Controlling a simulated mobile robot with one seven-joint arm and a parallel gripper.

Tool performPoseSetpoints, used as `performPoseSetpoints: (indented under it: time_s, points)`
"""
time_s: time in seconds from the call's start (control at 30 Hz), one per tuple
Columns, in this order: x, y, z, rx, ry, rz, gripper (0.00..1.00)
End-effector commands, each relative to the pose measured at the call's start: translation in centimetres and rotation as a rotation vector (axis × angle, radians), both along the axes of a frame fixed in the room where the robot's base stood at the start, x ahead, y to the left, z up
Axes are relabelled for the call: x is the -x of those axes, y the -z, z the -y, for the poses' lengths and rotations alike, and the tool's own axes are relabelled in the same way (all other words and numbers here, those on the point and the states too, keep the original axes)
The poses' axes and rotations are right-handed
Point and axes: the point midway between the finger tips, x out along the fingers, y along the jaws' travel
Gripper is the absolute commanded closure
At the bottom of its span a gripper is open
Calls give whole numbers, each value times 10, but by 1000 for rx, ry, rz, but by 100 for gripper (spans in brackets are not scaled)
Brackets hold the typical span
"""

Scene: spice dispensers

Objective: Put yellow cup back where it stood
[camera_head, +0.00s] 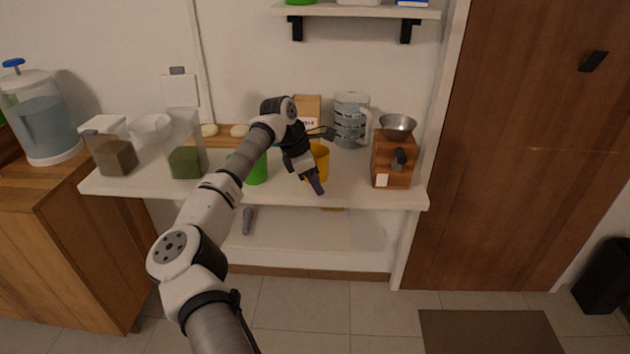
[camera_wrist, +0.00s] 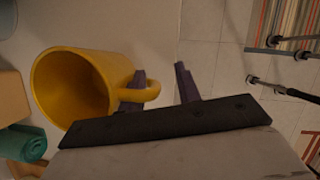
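The yellow cup (camera_head: 323,155) stands on the white shelf board, partly hidden behind my gripper (camera_head: 317,183) in the head view. In the wrist view the cup (camera_wrist: 62,88) shows its open mouth, with its handle (camera_wrist: 152,92) towards my gripper (camera_wrist: 162,83). The fingers are apart. One finger is at the handle's loop by the cup wall, and the other is to the right of the handle with a gap between. I cannot tell whether the first finger touches the cup.
A green cup (camera_head: 257,170) stands left of the yellow one. A wooden grinder (camera_head: 392,162) with a metal bowl stands to the right, and a clear jug (camera_head: 351,120) behind. Dispensers (camera_head: 186,160) stand at left. The shelf's front edge (camera_head: 370,201) is close to my gripper.

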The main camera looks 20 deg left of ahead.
Motion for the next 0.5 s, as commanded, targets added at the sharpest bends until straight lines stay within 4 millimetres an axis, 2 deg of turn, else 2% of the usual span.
performPoseSetpoints:
  time_s: [0.17, 0.5]
  points:
    - [4, -22, -9, -3, -2, 3, 67]
    - [18, -88, -32, -3, -2, 3, 67]
